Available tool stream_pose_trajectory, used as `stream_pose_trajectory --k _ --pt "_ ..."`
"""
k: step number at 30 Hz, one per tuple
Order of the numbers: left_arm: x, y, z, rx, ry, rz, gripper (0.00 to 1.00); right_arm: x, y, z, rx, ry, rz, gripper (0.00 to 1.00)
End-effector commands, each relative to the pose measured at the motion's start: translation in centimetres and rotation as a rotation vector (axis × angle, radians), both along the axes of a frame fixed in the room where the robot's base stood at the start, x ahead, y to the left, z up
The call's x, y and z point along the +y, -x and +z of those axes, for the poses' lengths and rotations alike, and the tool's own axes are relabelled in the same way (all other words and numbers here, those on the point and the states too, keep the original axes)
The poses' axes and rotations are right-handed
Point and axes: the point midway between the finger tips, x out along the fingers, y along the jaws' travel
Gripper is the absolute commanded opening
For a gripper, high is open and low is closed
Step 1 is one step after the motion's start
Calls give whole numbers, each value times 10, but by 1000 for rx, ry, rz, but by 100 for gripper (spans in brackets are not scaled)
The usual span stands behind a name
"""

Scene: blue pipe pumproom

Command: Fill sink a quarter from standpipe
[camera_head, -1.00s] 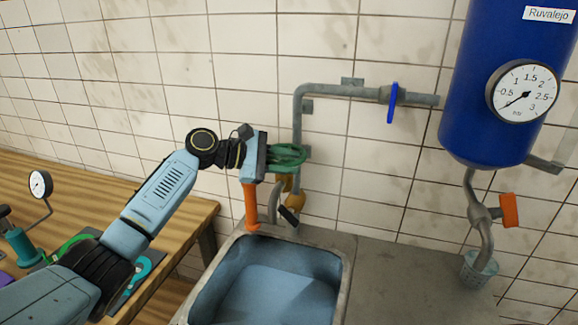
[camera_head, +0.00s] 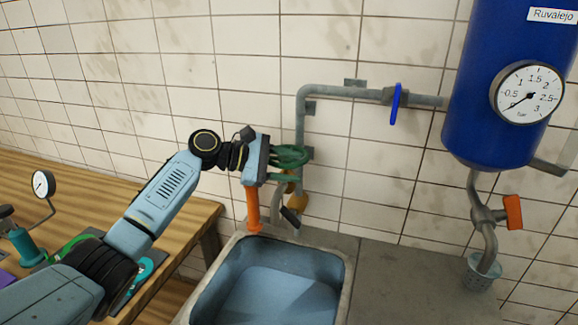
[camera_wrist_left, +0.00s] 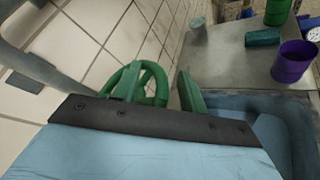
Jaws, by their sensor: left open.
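The standpipe (camera_head: 301,125) is a grey pipe on the tiled wall, with a blue lever (camera_head: 395,104) on its horizontal run and a brass tap (camera_head: 298,203) with a dark handle low down. The sink (camera_head: 347,270) stands below, blue inside. A flat, paler blue surface shows in it; I cannot tell how much is water. My left gripper (camera_head: 290,158) is open, its green fingers in front of the pipe just above the tap. It also shows in the left wrist view (camera_wrist_left: 168,88), with a gap between the fingers. Contact with the pipe is unclear. My right gripper is out of view.
A blue tank (camera_head: 500,90) with a gauge (camera_head: 527,93) and an orange-handled valve (camera_head: 512,212) hangs at right. A grey cup (camera_head: 481,272) stands under its outlet. A wooden bench (camera_head: 190,210) is at left. The wrist view shows a purple cup (camera_wrist_left: 294,65) beside the sink.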

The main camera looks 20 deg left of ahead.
Motion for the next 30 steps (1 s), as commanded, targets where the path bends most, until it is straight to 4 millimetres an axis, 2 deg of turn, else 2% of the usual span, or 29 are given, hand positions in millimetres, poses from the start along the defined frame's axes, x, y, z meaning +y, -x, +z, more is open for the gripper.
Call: stream_pose_trajectory --k 5,15,21,25,30 --pt "11 4 4 -3 2 2 43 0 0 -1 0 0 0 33" --pt "73 35 24 -2 -2 3 43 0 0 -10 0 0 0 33" --pt "102 50 33 2 -1 2 43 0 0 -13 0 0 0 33" --pt "112 55 37 2 -2 1 43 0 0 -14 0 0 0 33" --pt "115 56 39 2 -1 -1 43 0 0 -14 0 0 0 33"
